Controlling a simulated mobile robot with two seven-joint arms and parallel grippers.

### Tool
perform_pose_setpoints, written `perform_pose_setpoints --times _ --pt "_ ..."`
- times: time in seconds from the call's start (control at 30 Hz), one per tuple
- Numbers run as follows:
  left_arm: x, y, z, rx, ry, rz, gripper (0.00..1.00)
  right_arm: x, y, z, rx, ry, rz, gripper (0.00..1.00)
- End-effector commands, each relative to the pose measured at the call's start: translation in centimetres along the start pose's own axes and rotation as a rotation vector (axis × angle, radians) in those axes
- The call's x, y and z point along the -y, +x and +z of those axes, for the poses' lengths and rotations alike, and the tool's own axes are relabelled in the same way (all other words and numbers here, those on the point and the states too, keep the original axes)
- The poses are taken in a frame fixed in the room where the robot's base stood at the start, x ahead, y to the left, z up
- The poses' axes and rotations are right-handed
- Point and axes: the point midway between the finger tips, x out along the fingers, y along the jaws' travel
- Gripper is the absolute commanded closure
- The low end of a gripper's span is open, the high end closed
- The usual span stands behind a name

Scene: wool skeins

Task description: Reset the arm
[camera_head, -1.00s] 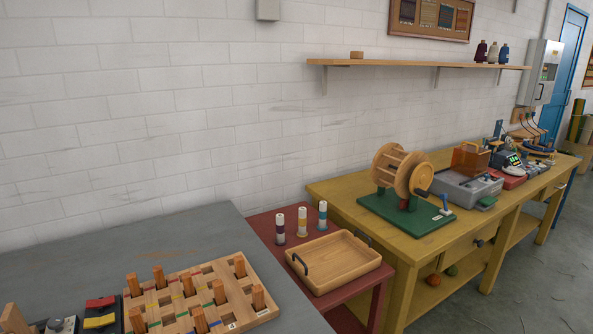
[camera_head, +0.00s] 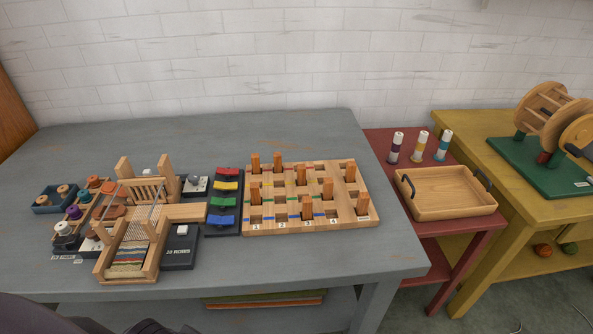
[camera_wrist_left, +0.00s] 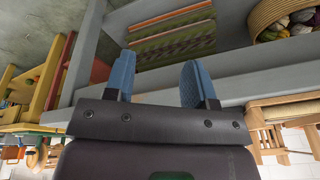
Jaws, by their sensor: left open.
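My left gripper (camera_wrist_left: 157,84) shows in the left wrist view with its two blue-padded fingers spread apart. It is open, with nothing between the fingers. Beyond the fingers are a grey shelf and flat striped pieces (camera_wrist_left: 172,32). In the head view neither gripper shows. A dark rounded shape at the bottom left edge there may be part of my arm, but I cannot tell.
A grey table (camera_head: 300,262) holds a small loom (camera_head: 130,245), a pegged wooden board (camera_head: 310,190) and a black panel with coloured switches (camera_head: 225,200). A red table to its right carries a wooden tray (camera_head: 450,192). The grey table's front right is clear.

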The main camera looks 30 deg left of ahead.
Motion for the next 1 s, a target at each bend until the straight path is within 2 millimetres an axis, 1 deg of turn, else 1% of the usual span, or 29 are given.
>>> perform_pose_setpoints --times 0.27,0.47,0.7,0.8,1.0 --pt "-0.1 1.9 -1.5 -0.111 0.008 0.0 0.5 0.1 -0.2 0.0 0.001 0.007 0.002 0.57" --pt "-0.2 3.6 -2.9 -0.23 0.014 0.002 0.5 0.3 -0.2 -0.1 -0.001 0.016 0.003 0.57" --pt "-0.5 6.3 -5.2 -0.465 0.025 0.009 0.5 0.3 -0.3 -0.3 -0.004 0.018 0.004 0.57" --pt "-0.6 7.1 -5.9 -0.564 0.029 0.013 0.5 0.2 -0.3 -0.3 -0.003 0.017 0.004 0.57" --pt "-0.8 7.9 -6.6 -0.698 0.035 0.018 0.5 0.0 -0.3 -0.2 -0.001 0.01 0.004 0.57"
